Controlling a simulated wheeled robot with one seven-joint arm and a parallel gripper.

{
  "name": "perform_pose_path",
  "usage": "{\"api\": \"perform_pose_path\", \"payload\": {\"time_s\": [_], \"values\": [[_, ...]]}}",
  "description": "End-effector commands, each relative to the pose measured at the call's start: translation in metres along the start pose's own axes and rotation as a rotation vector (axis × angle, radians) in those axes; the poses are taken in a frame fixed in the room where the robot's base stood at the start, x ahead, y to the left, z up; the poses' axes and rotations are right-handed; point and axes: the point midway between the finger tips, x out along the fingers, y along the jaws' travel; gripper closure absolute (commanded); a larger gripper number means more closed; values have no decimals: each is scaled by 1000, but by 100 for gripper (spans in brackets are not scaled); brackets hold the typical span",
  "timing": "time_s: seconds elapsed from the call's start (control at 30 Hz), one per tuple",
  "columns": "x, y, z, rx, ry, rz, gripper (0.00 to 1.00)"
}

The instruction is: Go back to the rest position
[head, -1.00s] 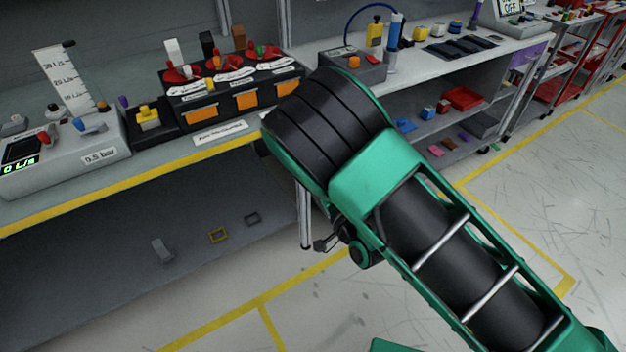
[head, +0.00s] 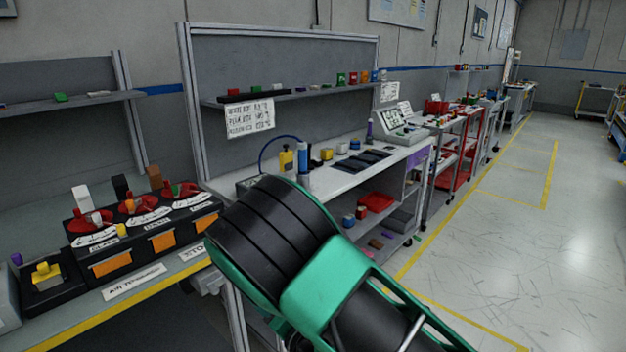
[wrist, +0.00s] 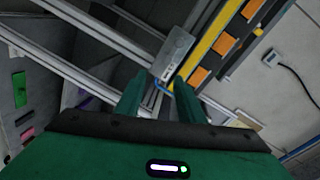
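My gripper (wrist: 160,98) shows in the wrist view with its two green fingers apart and nothing between them. Beyond the fingers are the metal frame bars of a bench and the yellow front edge (wrist: 202,62) of the dashboard bench. In the head view my green and black arm reaches up from the lower right, and my gripper is hidden there. The black dashboard module (head: 143,240) with red dials and orange labels stands on the bench at the left.
A second bench (head: 345,185) with a blue bottle (head: 302,158) and black pads stands behind my arm. A shelf (head: 290,95) with small blocks is above it. Red carts (head: 462,150) line the wall farther right. The floor (head: 500,240) at the right is open.

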Motion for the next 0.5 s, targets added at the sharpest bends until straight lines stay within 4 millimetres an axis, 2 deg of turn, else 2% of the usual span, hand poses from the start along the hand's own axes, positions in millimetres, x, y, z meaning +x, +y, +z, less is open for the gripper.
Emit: {"api": "perform_pose_path", "payload": {"time_s": [0.03,0.17,0.27,0.37,0.5], "values": [[-1,1,-26,-16,19,43,65],[-13,16,-78,-80,35,187,65],[-29,26,-117,-121,38,295,65],[-52,36,-155,-159,34,403,65],[-96,48,-203,-200,17,551,65]]}}
